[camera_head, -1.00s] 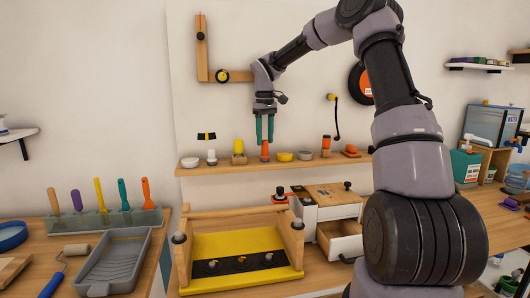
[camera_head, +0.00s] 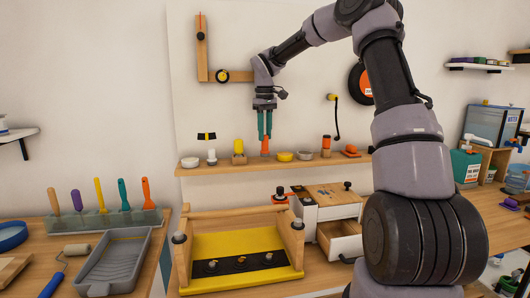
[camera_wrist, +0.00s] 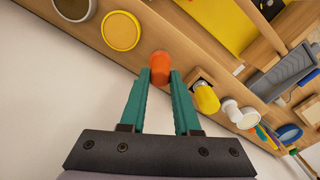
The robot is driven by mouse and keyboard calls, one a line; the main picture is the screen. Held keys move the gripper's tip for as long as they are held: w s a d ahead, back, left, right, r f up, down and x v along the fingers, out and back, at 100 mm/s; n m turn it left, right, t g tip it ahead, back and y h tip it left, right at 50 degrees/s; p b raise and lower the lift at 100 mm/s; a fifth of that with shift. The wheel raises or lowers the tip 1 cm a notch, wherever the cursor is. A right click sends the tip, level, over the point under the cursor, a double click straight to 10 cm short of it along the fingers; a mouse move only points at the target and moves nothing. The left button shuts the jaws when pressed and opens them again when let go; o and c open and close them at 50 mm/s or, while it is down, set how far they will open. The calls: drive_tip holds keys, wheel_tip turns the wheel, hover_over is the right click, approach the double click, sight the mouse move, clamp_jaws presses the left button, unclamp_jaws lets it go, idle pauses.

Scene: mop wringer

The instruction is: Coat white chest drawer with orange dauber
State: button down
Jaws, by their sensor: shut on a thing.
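My gripper (camera_head: 265,137) is above the wall shelf, its green fingers pointing down and shut on the orange dauber (camera_head: 265,148). In the wrist view the orange dauber (camera_wrist: 160,62) sits between the fingertips (camera_wrist: 160,75). The white chest (camera_head: 309,216) stands on the bench below the shelf, with a wooden top. Its drawer (camera_head: 347,243) is pulled out at the lower front. The dauber is well above the chest, apart from it.
The wall shelf (camera_head: 225,168) carries a yellow-topped dauber (camera_head: 238,147), a white one (camera_head: 212,157), a yellow round dish (camera_head: 285,157) and an orange-topped item (camera_head: 326,143). A yellow wooden-sided stand (camera_head: 235,242) is left of the chest. A grey paint tray (camera_head: 116,262) lies farther left.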

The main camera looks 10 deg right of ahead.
drive_tip(key=shift+r, duration=1.6)
drive_tip(key=shift+d, duration=0.1)
idle(1.5)
